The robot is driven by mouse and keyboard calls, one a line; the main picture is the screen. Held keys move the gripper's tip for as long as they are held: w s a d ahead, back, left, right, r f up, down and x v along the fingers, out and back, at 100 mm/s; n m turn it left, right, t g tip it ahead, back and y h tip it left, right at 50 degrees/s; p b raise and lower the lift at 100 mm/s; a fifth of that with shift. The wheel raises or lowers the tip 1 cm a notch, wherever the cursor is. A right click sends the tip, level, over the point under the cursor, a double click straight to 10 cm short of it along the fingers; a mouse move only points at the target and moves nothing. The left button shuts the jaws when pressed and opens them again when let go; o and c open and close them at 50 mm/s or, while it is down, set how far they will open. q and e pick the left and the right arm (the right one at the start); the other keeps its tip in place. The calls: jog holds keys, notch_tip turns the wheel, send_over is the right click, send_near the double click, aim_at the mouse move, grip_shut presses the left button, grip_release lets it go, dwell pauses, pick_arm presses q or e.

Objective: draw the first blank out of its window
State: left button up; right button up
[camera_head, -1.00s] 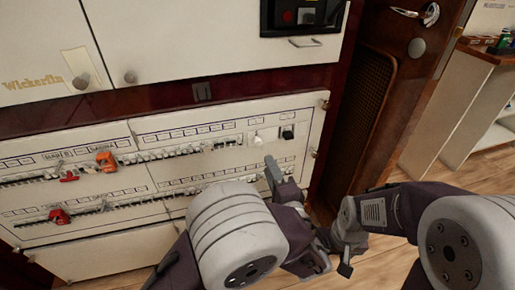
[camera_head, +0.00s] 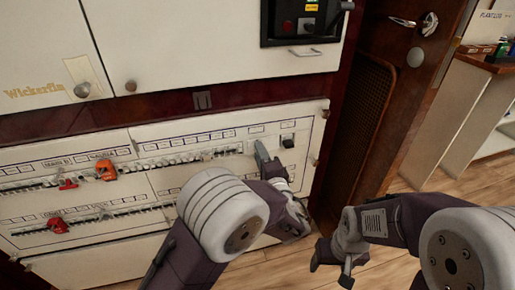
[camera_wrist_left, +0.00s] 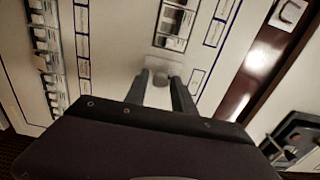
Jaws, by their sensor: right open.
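A pale blank with a rounded grip (camera_wrist_left: 160,77) sits at the breaker panel in the left wrist view. My left gripper (camera_wrist_left: 163,90) has one finger on each side of it, and I cannot tell whether the fingers press on it. In the head view my left gripper (camera_head: 265,162) is up against the right part of the breaker panel (camera_head: 150,185) and hides the blank. My right gripper (camera_head: 332,262) is open and empty, low and away from the panel.
A black switch (camera_head: 288,141) is just right of my left gripper. Red-orange clips (camera_head: 106,171) sit on the breaker rows at the left. A wooden door (camera_head: 395,100) stands right of the panel. Floor (camera_head: 400,262) is open around my right gripper.

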pick_arm(q)
grip_shut()
jog(key=shift+r+b, duration=0.1)
jog(key=shift+b, duration=0.2)
jog(key=shift+s, duration=0.1)
jog(key=b+v, duration=0.3)
jog(key=v, duration=0.7)
dwell(1.0)
